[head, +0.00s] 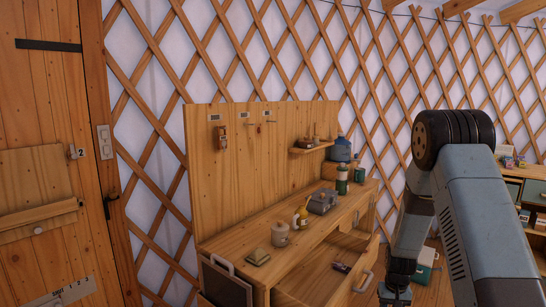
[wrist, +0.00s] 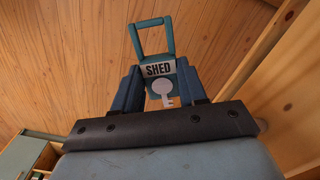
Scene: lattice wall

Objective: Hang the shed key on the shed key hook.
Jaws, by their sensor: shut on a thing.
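The shed key (wrist: 162,88) has a teal tag with a loop handle and a white label reading SHED; its pale round key head and bit show below the label. My gripper (wrist: 160,80) is shut on it, one blue finger at each side. In the head view my gripper (head: 395,296) is low at the right, and the key cannot be made out there. A wooden back panel (head: 230,170) carries a row of small labelled hooks. The left hook has an orange-brown item (head: 222,136) hanging on it. The middle hook (head: 247,123) and right hook (head: 269,121) look bare. Their labels are too small to read.
A wooden bench (head: 265,240) below the panel holds a mug (head: 280,234), a yellow bottle (head: 300,217), a grey box (head: 322,201) and green bottles. A small shelf (head: 311,147) juts from the panel, right of the hooks. A drawer (head: 338,262) stands open at the front.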

